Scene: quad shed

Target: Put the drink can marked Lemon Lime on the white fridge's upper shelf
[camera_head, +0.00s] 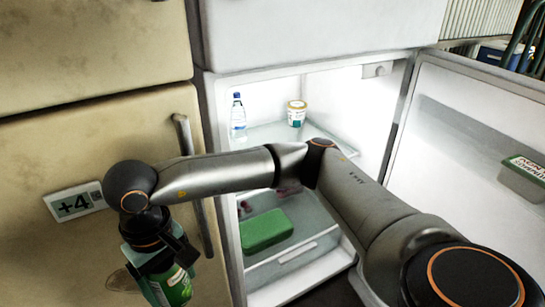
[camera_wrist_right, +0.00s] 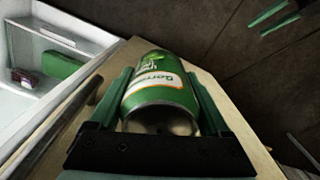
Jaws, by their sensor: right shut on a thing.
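My right gripper (camera_head: 163,262) is shut on a green drink can (camera_head: 175,287) in front of the beige fridge's door. In the right wrist view the can (camera_wrist_right: 160,95) lies between both green fingers; its label is partly hidden and I cannot read the flavour. The white fridge (camera_head: 228,200) stands open.
My right forearm crosses in front of the fridge opening and hides part of the shelves. A green box (camera_head: 266,230) lies on a lower level. The open door (camera_head: 460,130) is at the right, with a tub (camera_head: 523,178) in it. The beige fridge's handle (camera_head: 183,135) sticks out.

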